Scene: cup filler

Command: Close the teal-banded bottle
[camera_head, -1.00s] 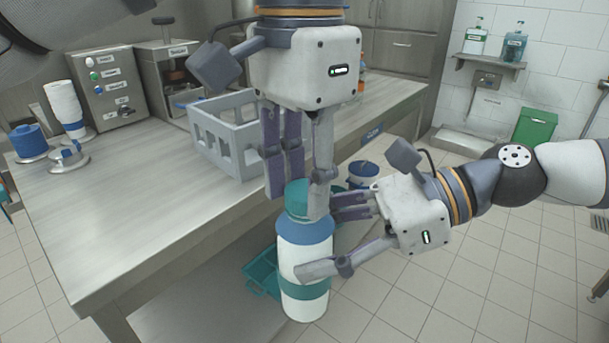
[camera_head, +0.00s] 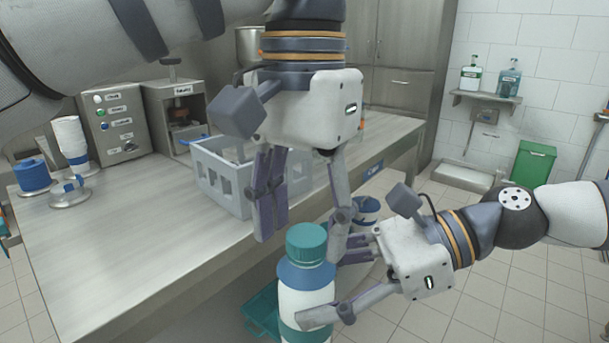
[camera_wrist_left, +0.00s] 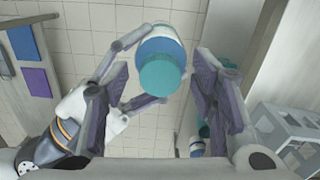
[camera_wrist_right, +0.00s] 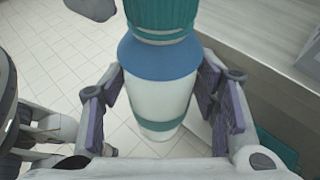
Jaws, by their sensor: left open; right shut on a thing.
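The teal-banded bottle (camera_head: 307,287) is white with a blue shoulder, a teal band and a teal cap (camera_head: 306,243) seated on its neck. It is upright in front of the counter, and my right gripper (camera_head: 338,290) is shut around its body. The right wrist view shows the bottle (camera_wrist_right: 158,95) between both fingers. My left gripper (camera_head: 302,225) is open and empty, pointing down just above the cap. In the left wrist view the cap (camera_wrist_left: 161,75) lies between the spread fingers, apart from both.
A grey crate (camera_head: 222,178) stands on the counter (camera_head: 130,240) behind my left gripper. Control boxes, stacked cups (camera_head: 70,137) and a blue-topped container (camera_head: 32,175) stand at the left. A teal crate (camera_head: 260,310) is below, beside the bottle. A green bin (camera_head: 533,163) stands at the right.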

